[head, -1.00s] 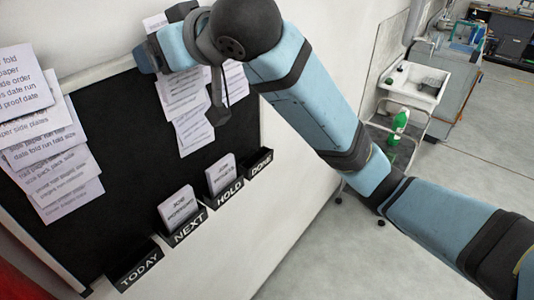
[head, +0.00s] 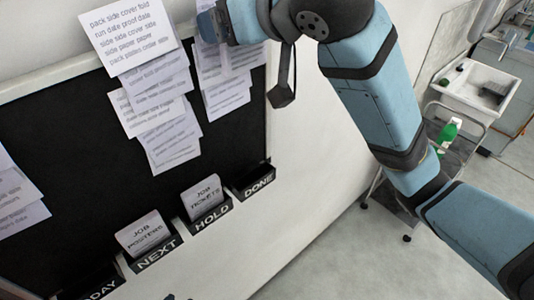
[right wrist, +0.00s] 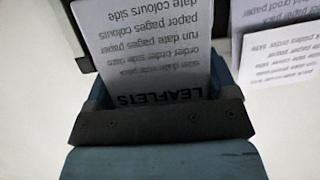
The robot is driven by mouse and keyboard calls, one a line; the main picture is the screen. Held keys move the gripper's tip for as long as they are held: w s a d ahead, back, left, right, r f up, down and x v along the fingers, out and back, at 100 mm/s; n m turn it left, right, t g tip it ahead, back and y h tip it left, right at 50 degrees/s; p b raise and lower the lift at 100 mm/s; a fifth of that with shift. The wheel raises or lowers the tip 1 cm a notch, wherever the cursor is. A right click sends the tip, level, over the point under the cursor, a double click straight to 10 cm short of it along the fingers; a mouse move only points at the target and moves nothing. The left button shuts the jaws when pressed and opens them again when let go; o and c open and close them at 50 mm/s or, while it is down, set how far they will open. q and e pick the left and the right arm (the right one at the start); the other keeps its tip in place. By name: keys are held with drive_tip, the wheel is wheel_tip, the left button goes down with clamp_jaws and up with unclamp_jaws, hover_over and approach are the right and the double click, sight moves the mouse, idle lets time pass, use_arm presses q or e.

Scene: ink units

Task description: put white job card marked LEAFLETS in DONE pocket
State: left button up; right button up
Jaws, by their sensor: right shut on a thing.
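The white job card marked LEAFLETS (right wrist: 155,60) is in the right wrist view, its print upside down there. My right gripper (right wrist: 160,118) is shut on its heading end; it also shows in the head view (head: 240,22), high at the board's top right, over pinned sheets. In the head view the held card cannot be told clearly from the sheets behind. The DONE pocket (head: 258,186) is the dark, rightmost pocket at the board's lower edge, below the gripper. No card shows in it.
The HOLD pocket (head: 211,217) holds a JOB TICKETS card (head: 202,193). The NEXT pocket (head: 157,255) holds a JOB POSTERS card (head: 145,233). The TODAY pocket (head: 98,290) is partly cut off. Pinned sheets (head: 165,140) hang on the black board (head: 70,125). A sink (head: 475,90) stands right.

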wheel_tip(320, 180, down, 28)
drive_tip(key=shift+d, duration=0.15)
idle(0.4)
drive_tip(key=shift+f, duration=0.15)
drive_tip(key=o, duration=0.8)
